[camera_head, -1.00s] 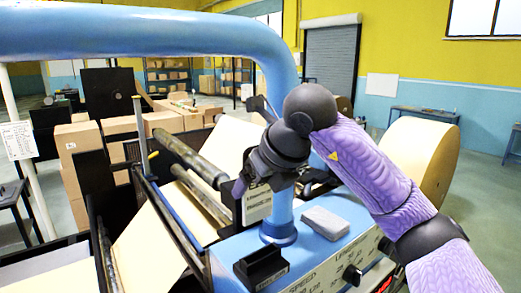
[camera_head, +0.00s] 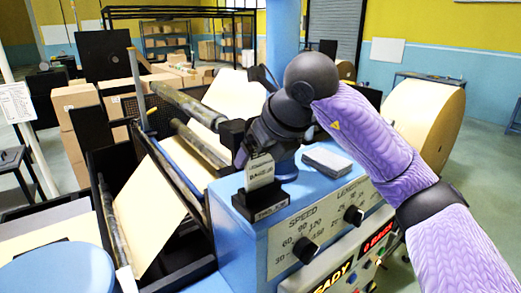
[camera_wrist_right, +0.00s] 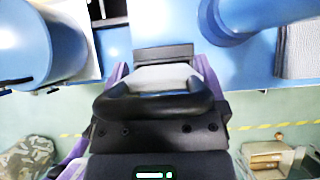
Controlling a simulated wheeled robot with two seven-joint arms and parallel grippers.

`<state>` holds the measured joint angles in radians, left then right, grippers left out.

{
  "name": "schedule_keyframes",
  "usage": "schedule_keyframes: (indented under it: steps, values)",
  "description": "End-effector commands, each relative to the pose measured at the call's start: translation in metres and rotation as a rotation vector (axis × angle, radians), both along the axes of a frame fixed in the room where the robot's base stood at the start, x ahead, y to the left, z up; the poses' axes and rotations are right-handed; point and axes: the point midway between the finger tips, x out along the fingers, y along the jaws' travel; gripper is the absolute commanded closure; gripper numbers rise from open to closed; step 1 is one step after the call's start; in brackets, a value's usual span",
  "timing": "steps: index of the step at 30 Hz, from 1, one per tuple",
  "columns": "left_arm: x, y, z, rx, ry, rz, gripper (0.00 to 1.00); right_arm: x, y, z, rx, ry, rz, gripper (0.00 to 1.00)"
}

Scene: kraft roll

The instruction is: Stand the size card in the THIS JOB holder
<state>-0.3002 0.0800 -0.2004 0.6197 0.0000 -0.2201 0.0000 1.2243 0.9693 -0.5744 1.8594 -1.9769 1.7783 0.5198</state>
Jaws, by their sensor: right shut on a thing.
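The size card (camera_head: 260,170) is a small pale card with dark print, held upright in my right gripper (camera_head: 258,150). Its lower edge is at or just above the black THIS JOB holder (camera_head: 262,203) on the blue machine top. I cannot tell whether it sits in the slot. In the right wrist view the card (camera_wrist_right: 160,76) shows pale between the fingers of my right gripper (camera_wrist_right: 160,98), with the dark holder (camera_wrist_right: 163,54) just beyond. My left gripper is out of view.
A blue post (camera_head: 283,40) rises behind my right gripper. Knobs (camera_head: 305,250) line the front panel. Paper and rollers (camera_head: 190,105) lie to the left, and a large kraft roll (camera_head: 430,125) at right.

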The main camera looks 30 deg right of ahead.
Motion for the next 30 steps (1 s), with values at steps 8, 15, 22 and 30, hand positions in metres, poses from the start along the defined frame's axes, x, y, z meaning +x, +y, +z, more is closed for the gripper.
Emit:
schedule_keyframes:
  steps: [8, 15, 22, 30]
  values:
    - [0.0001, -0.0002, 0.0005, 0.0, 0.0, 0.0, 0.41, -0.0001, 0.0001, 0.0006, 0.0, 0.0, 0.0, 0.77]
    - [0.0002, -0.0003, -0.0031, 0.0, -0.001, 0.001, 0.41, 0.0, 0.0001, -0.0036, 0.0, 0.0, 0.0, 0.77]
    - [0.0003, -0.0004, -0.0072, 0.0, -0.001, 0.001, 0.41, 0.0, 0.0001, -0.0084, 0.0, 0.0, 0.0, 0.77]
    - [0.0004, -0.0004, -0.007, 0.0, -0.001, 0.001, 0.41, 0.0, 0.0001, -0.0082, 0.0, 0.0, 0.0, 0.08]
